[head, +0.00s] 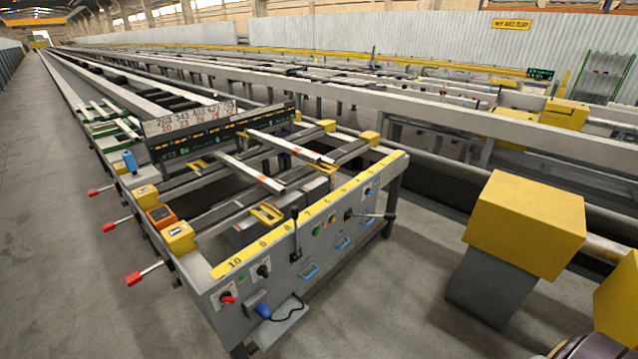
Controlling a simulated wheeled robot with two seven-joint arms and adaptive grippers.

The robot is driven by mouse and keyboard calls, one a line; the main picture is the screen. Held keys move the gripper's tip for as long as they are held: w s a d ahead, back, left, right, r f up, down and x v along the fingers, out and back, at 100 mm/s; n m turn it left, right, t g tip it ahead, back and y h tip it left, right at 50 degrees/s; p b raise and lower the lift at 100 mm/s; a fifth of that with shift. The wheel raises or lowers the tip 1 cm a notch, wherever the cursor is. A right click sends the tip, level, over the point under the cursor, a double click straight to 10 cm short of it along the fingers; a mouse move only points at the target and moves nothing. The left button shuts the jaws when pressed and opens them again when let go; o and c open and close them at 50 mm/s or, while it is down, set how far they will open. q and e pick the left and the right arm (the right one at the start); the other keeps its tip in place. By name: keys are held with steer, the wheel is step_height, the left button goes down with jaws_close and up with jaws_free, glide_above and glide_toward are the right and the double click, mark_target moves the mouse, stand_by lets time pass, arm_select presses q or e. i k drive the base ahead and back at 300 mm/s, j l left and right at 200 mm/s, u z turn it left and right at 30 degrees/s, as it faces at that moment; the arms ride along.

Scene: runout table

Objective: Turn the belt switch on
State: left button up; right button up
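The grey front panel (285,275) of the runout table carries several controls. A red knob (227,298) on a pale plate sits at its left end, and a black rotary knob (264,270) on a pale plate sits right of it. A black upright lever (295,240) stands near the middle. Small coloured buttons (325,226) and another black control (350,214) are further right. The labels are too small to read, so I cannot tell which control is the belt switch or how it is set. Neither of my grippers is in view.
Red-tipped levers (134,278) stick out on the table's left side. A blue object with a black cable (263,311) sits on a small shelf low on the panel. A yellow-topped pedestal (525,222) stands at right. Floor is clear at left and before the panel.

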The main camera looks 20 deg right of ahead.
mark_target(226, 298)
steer(key=k+j+z, duration=0.2)
steer(key=z, duration=0.2)
steer(key=k+j+z, duration=0.1)
steer(key=k+z, duration=0.55)
steer(key=z, duration=0.15)
